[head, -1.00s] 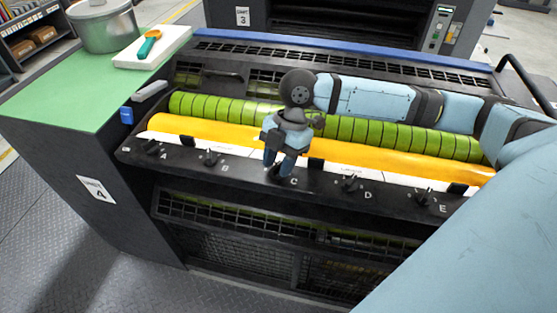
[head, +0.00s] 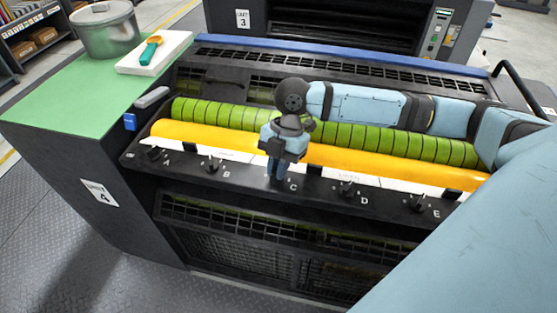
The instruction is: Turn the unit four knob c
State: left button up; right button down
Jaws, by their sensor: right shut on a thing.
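Unit four (head: 98,192) is the dark machine with a black front rail of knobs lettered A to E. My right gripper (head: 277,180) points down at the rail just left of the letter C, shut on knob C. The fingers and wrist hide knob C, so its angle does not show. Knob A (head: 153,153), knob B (head: 213,164), knob D (head: 347,189) and knob E (head: 417,203) stand free along the rail. My left gripper is not in view.
A yellow-orange roller (head: 400,167) and a green segmented roller (head: 400,142) lie behind the rail, under my right arm. A green top (head: 70,95) at left holds a metal pot (head: 105,30) and a white board (head: 135,62) with a teal-handled tool (head: 151,48).

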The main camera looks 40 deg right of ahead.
jog(key=shift+s+a+r+n+p, duration=0.1)
jog(key=shift+r+n+p, duration=0.05)
jog(key=shift+n+p, duration=0.35)
jog(key=n+g+p, duration=0.1)
jog(key=n+p, duration=0.1)
jog(key=shift+a+n+h, duration=0.1)
jog(key=shift+n+h, duration=0.2)
jog(key=n+p, duration=0.1)
jog(key=n+g+h+p, duration=0.1)
jog(key=n, duration=0.1)
jog(key=shift+f+p, duration=0.25)
jog(key=shift+p, duration=0.05)
jog(key=shift+f+n, duration=0.1)
jog(key=shift+n, duration=0.5)
jog(key=shift+h, duration=0.3)
jog(key=c, duration=1.2)
grip_release()
jog(key=shift+a, duration=0.1)
